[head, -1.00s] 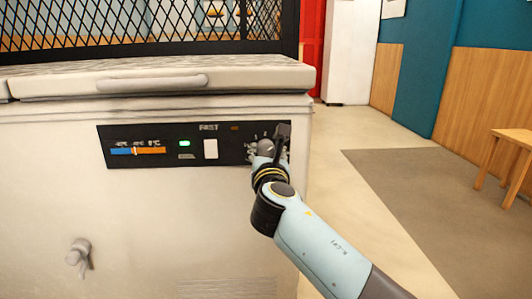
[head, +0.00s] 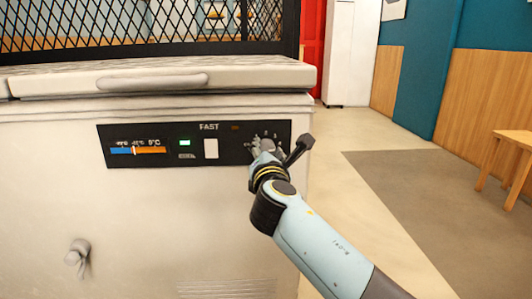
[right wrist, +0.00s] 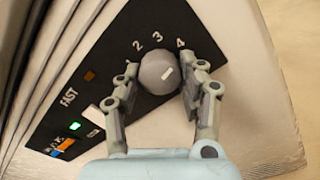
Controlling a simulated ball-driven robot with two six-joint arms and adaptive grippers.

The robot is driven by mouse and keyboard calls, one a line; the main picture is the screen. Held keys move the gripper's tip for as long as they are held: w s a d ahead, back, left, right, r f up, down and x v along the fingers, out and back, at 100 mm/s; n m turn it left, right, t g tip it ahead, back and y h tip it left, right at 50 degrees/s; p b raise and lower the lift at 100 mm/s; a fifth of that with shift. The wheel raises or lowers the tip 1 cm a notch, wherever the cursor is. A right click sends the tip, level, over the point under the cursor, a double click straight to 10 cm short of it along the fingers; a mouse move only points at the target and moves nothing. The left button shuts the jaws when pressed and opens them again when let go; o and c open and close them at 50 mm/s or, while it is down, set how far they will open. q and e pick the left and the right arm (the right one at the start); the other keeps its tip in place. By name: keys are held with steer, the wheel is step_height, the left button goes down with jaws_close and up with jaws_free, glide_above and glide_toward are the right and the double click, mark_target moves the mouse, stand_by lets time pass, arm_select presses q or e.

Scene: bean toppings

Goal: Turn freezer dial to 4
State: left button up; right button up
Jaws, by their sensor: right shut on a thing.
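The freezer dial (right wrist: 156,74) is a round grey knob with a short white mark, on the black control panel (right wrist: 105,65). In the right wrist view the numbers 2, 3 and 4 show around its far side. The white mark slants up and right, roughly toward the 4 (right wrist: 180,43). My right gripper (right wrist: 162,76) is shut on the dial, with one finger on each side. In the head view my right gripper (head: 265,147) is at the right end of the panel and mostly hides the dial. My left gripper is not in view.
The white chest freezer (head: 180,225) fills the left, with a lid handle (head: 150,82) above the panel. A green light (head: 185,143) and a white switch (head: 211,149) sit left of the dial. Open floor lies to the right, with a wooden table (head: 515,140) beyond.

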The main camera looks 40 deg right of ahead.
steer(key=o, duration=1.2)
steer(key=shift+c, duration=0.2)
steer(key=v, duration=0.7)
steer(key=shift+s+a, duration=0.2)
